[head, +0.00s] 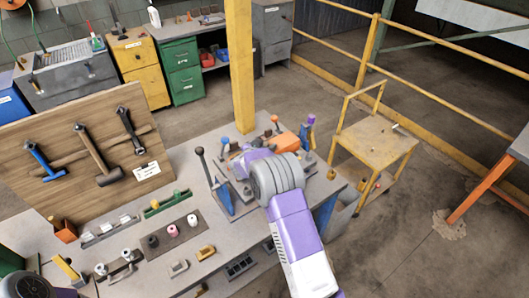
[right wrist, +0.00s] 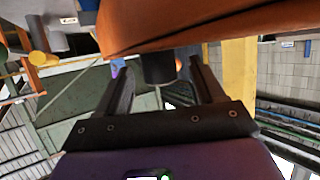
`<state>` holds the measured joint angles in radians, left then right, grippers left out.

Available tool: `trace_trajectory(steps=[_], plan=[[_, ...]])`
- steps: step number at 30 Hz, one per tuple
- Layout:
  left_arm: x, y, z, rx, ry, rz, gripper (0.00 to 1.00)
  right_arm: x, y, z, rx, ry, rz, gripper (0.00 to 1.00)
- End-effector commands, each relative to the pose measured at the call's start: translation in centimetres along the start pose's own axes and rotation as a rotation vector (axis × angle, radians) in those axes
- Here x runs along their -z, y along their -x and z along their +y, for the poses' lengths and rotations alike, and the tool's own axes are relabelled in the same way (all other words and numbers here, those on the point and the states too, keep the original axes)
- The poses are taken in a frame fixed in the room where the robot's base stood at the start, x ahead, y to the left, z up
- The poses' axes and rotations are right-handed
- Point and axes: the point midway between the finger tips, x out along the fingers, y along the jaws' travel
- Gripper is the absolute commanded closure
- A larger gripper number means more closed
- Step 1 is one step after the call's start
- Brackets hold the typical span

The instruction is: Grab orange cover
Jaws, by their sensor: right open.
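The orange cover (head: 287,141) is on the workbench near its far right corner, partly hidden behind my right arm. In the right wrist view a large orange surface (right wrist: 220,22), which looks like the cover, fills the top, very close to the camera. My right gripper (right wrist: 160,72) is open, with its two dark fingers apart below that surface in the picture. A dark cylindrical part (right wrist: 158,68) shows between the fingers; I cannot tell if they touch anything. In the head view my grey wrist and purple hand hide the fingertips.
The grey workbench (head: 215,235) holds a blue-handled lever (head: 222,197), knobs and small parts left of my arm. A tool board (head: 85,150) with hammers stands at left. A yellow post (head: 239,65) rises behind the bench. A yellow cart (head: 375,143) stands to the right.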

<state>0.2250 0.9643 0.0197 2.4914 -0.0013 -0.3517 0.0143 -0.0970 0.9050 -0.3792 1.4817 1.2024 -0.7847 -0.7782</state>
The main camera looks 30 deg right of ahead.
Motion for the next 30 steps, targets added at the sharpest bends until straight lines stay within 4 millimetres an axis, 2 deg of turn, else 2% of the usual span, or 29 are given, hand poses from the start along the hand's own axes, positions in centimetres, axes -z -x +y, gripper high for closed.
trace_trajectory(steps=[4, 12, 24, 30], plan=[[0.04, 0.13, 0.06, 0.000, 0.000, 0.001, 0.57, 0.10, -1.33, 0.01, 0.000, -0.001, 0.001, 0.33], [0.03, 0.12, 0.05, 0.000, 0.000, 0.001, 0.57, 0.09, -1.51, 0.00, 0.001, 0.000, 0.001, 0.34], [0.03, 0.12, 0.05, 0.000, 0.000, 0.001, 0.57, 0.11, -1.48, -0.01, 0.001, -0.001, 0.001, 0.94], [0.03, 0.12, 0.06, 0.000, 0.000, 0.001, 0.57, 0.24, -1.46, -0.02, 0.001, -0.002, 0.003, 0.95]])
